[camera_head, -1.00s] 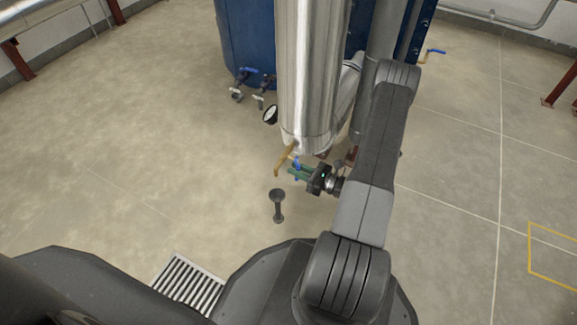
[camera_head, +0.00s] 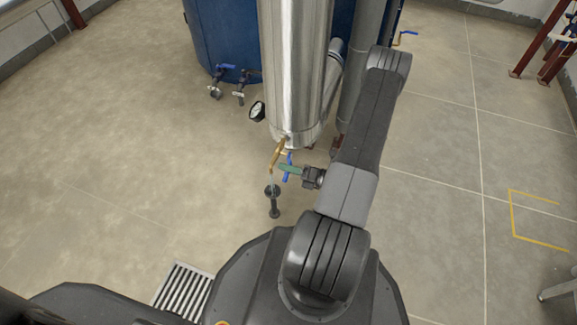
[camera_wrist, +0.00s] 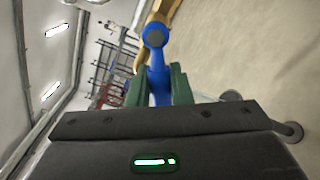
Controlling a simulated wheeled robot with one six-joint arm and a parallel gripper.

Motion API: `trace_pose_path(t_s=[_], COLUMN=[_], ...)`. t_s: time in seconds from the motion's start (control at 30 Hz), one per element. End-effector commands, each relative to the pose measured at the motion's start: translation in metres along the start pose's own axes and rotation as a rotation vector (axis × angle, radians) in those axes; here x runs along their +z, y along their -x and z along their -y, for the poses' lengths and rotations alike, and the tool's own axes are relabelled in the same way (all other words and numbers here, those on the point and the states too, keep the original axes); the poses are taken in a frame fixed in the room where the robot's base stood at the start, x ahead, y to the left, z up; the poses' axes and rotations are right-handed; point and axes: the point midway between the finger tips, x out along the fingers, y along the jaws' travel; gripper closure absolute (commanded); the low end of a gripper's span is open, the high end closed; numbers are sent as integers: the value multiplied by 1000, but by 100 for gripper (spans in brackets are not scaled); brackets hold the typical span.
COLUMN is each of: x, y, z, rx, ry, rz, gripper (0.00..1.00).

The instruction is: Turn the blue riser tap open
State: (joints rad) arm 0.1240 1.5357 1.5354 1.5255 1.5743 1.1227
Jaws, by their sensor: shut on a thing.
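The blue tap handle (camera_head: 289,158) sits on a brass spout (camera_head: 278,152) at the foot of a tall shiny steel column. My gripper (camera_head: 284,168) reaches in from the right with its green fingers at the handle. In the wrist view the blue handle (camera_wrist: 158,62) stands between the two green fingers of my gripper (camera_wrist: 158,84), which is shut on it. The brass body (camera_wrist: 160,14) shows behind it. A thin pale stream seems to run from the spout down to a black funnel (camera_head: 273,191) on the floor.
A grey pipe is close behind my arm. A floor grate (camera_head: 183,287) lies at front left. The floor at left is clear.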

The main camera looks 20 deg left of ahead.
Motion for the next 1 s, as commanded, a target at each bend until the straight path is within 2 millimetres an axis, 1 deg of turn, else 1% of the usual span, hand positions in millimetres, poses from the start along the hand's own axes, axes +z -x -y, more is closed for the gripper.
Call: trace_pose_path(t_s=[0.03,0.2,0.5,0.73,1.0], x=[1,2,4,6,6], y=[1,1,1,1,1], z=[-4,-10,-18,-21,-22], rx=[0,0,-1,-1,-1], ry=[-45,-198,-408,-499,-535], rz=[0,-1,0,0,0], gripper=[100,100,100,100,100])
